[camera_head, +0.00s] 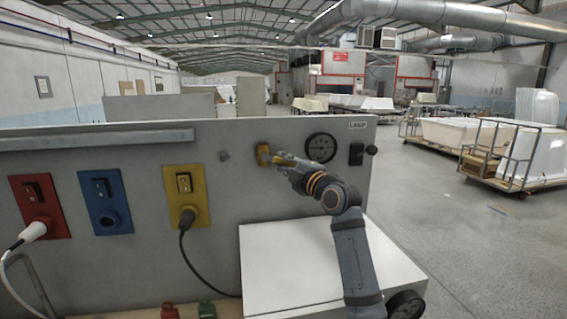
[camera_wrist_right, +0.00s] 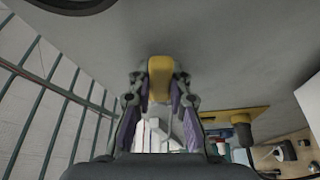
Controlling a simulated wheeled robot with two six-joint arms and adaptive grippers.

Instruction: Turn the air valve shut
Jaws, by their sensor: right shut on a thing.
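The air valve's yellow handle (camera_head: 263,153) is on the upper part of the grey panel, left of a round black gauge (camera_head: 321,147). In the head view it looks roughly upright, partly covered by my right gripper (camera_head: 281,160). In the right wrist view the yellow handle (camera_wrist_right: 160,75) sits between the two fingers of my right gripper (camera_wrist_right: 160,92), which is shut on it. The valve's body behind the handle is mostly hidden. My left gripper is not in view.
The panel (camera_head: 130,150) carries red (camera_head: 40,205), blue (camera_head: 104,200) and yellow (camera_head: 186,195) switch sockets, with plugs in the red and yellow ones. A black switch (camera_head: 356,154) is right of the gauge. A white box (camera_head: 290,265) juts out below. Carts with tubs (camera_head: 530,155) stand right.

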